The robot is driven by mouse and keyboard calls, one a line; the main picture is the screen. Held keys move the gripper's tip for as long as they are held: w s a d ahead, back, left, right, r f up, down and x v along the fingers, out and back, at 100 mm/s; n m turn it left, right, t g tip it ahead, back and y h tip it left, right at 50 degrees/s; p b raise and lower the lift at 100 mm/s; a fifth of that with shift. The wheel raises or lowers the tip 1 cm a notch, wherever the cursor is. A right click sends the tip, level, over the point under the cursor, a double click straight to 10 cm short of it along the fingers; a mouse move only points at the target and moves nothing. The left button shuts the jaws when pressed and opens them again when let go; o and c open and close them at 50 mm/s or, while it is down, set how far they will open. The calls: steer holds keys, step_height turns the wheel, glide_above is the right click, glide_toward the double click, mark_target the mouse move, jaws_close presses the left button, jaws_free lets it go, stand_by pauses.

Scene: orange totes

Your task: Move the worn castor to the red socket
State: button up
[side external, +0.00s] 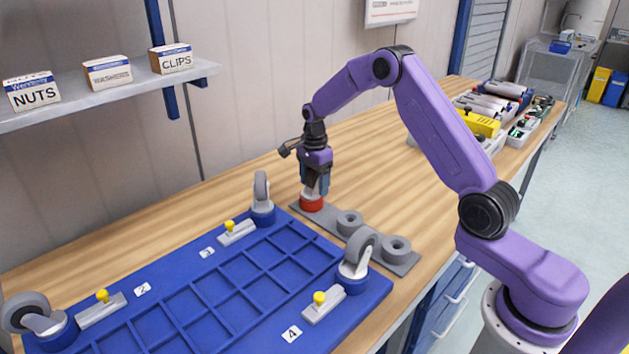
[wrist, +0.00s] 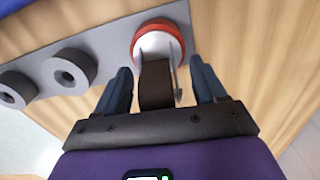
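The red socket (side external: 312,204) is at the far end of a grey bar on the bench. It also shows in the wrist view (wrist: 162,24). A castor with a dark brown wheel (wrist: 155,84) and a pale base (wrist: 156,45) stands in the red socket. Its seating depth is hard to tell. My gripper (side external: 315,190) is directly over it, pointing down. In the wrist view my gripper's fingers (wrist: 160,85) stand either side of the wheel with visible gaps, so it is open. In the side view the fingers hide most of this castor.
The grey bar (side external: 330,221) has two empty grey ring sockets (side external: 349,222), (side external: 396,248). A blue tote base (side external: 225,285) carries grey-wheeled castors (side external: 263,190), (side external: 358,254), (side external: 30,315) at its visible corners, with yellow-knobbed latches (side external: 237,232). Bins of parts (side external: 490,130) stand behind my arm.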

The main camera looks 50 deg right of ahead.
stand_by(0.3)
step_height(320, 180, up, 18)
steer(key=shift+f, duration=0.25)
stand_by(0.6)
steer(key=s+a+n, duration=1.5)
steer(key=s, duration=0.1)
steer(key=s+d+f+n, duration=0.1)
steer(key=s+f+n, duration=0.1)
steer(key=s+n, duration=0.6)
steer(key=s+d+f+n, duration=0.1)
steer(key=s+f+n, duration=0.2)
steer(key=s+n, duration=0.5)
steer(key=s, duration=0.9)
steer(key=shift+s+d+n, duration=0.3)
